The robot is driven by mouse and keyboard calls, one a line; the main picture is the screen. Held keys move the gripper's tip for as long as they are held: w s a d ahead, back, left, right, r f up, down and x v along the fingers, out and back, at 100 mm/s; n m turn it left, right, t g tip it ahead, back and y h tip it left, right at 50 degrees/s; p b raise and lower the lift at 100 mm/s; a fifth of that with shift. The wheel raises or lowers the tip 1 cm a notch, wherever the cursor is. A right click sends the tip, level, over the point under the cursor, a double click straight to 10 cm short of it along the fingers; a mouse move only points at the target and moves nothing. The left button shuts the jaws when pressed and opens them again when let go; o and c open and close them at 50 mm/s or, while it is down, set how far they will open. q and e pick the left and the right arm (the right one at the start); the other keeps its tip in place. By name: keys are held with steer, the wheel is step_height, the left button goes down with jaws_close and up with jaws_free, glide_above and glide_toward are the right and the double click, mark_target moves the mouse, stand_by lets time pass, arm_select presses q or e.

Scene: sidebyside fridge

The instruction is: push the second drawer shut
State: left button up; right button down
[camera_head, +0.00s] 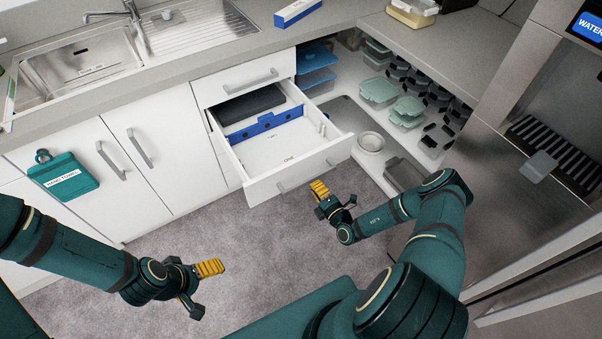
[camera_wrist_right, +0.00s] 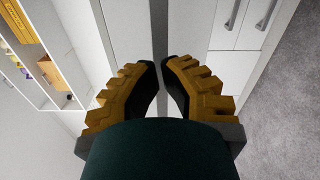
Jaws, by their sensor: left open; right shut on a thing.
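The second drawer (camera_head: 300,168) is pulled well out below a closed top drawer (camera_head: 245,82). It is white and fairly empty inside, with a blue divider (camera_head: 265,126) and a dark item (camera_head: 247,103) towards the back. My right gripper (camera_head: 319,189) is at the drawer's front, below its right half. In the right wrist view, a grey bar (camera_wrist_right: 159,40) runs between its yellow fingers (camera_wrist_right: 162,88); it looks like the drawer handle, though the contact is partly hidden. My left gripper (camera_head: 205,283) is open and empty over the floor at lower left, away from the drawer.
An open compartment with containers (camera_head: 378,90) and a bowl (camera_head: 371,142) lies right of the drawer. A steel fridge (camera_head: 510,190) stands at right. Grey floor (camera_head: 180,235) is clear in front.

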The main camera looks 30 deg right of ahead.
mark_target(303, 171)
steer(key=shift+w, duration=0.15)
steer(key=shift+w+a+b, duration=0.15)
steer(key=shift+w+b, duration=0.7)
steer(key=shift+w, duration=1)
steer(key=shift+w+a+b, duration=0.15)
steer(key=shift+w+b, duration=0.65)
steer(key=shift+w, duration=1.05)
steer(key=shift+w+a+b, duration=0.15)
steer(key=shift+w+b, duration=0.7)
steer(key=shift+w, duration=1.35)
steer(key=shift+w+a+b, duration=0.15)
steer(key=shift+w+b, duration=0.8)
steer(key=shift+w, duration=0.5)
steer(key=shift+w+a, duration=0.2)
steer(key=shift+w, duration=2.05)
steer(key=shift+w+a, duration=0.15)
steer(key=shift+w, duration=2.1)
